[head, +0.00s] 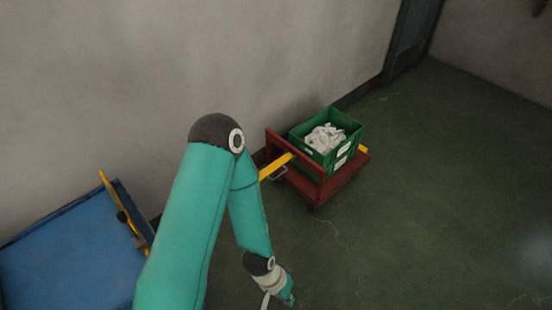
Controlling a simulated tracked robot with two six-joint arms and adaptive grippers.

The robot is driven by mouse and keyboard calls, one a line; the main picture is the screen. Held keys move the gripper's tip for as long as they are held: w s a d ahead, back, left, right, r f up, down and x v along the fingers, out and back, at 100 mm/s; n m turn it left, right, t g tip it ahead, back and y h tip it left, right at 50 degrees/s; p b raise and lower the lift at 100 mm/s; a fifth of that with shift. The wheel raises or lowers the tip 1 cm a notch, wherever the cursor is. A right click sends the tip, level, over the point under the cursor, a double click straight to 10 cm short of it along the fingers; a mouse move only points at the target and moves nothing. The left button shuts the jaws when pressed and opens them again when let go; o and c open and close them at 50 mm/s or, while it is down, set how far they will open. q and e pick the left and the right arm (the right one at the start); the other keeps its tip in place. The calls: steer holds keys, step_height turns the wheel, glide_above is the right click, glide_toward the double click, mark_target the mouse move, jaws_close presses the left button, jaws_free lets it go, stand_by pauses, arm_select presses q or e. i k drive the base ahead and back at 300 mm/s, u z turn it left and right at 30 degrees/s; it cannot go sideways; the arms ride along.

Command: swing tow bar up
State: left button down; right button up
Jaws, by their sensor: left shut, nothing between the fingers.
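A red cart (345,180) stands on the floor near the wall. Part of this bar is hidden behind my left arm. Another yellow bar (118,205) stands along the right edge of a blue surface at the left; I cannot tell which is the tow bar. My left gripper (288,299) is low in the picture, small, shut and empty, apart from both bars. My right gripper is out of view.
A green crate (345,160) of white, sock-like pieces sits on the red cart. The blue surface (70,255) fills the lower left. The wall (310,50) runs behind the cart. The green floor (440,200) is clear to the right.

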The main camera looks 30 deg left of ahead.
mark_target(264, 174)
steer(key=u, duration=0.45)
steer(key=i, duration=1.05)
steer(key=u, duration=1.1)
steer(key=i, duration=0.5)
steer(key=u, duration=0.25)
steer(key=k, duration=0.95)
steer(key=u, duration=0.2)
steer(key=i, duration=0.95)
steer(key=z, duration=0.15)
